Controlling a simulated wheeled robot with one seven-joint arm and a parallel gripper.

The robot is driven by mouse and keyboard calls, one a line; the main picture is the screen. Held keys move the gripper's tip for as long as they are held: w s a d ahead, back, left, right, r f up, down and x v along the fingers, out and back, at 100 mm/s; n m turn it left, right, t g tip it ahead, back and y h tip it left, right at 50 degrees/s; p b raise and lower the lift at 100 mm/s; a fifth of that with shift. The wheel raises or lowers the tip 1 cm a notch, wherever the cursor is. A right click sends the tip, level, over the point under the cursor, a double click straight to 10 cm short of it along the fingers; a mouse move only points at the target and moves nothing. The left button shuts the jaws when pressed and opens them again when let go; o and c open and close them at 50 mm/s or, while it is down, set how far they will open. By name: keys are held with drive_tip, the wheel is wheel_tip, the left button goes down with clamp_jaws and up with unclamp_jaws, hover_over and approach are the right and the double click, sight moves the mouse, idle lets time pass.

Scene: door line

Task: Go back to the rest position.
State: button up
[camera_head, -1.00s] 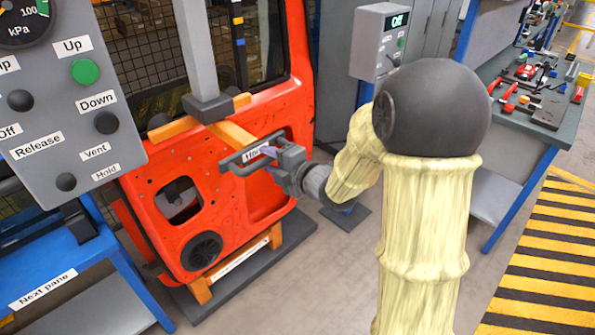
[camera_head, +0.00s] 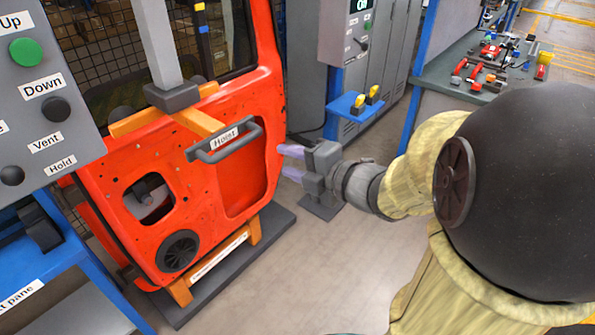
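My gripper (camera_head: 291,162) is in the middle of the camera_head view, to the right of the orange-red door (camera_head: 266,95). Its two purple-tipped fingers point left and stand apart, with nothing between them. A grey handle bar labelled "Hoist" (camera_head: 224,141) sits in front of the door, left of my gripper and apart from it. The door stands upright on a dark base with orange supports.
A grey control panel (camera_head: 60,75) with buttons fills the upper left. A blue bench (camera_head: 85,260) is below it. A grey control box (camera_head: 345,35) and a blue shelf with yellow items (camera_head: 350,104) stand behind my gripper. A tool table (camera_head: 440,72) is at upper right.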

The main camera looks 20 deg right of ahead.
drive_tip(key=shift+s+d+r, duration=0.15)
drive_tip(key=shift+s+d, duration=0.15)
drive_tip(key=shift+s, duration=0.2)
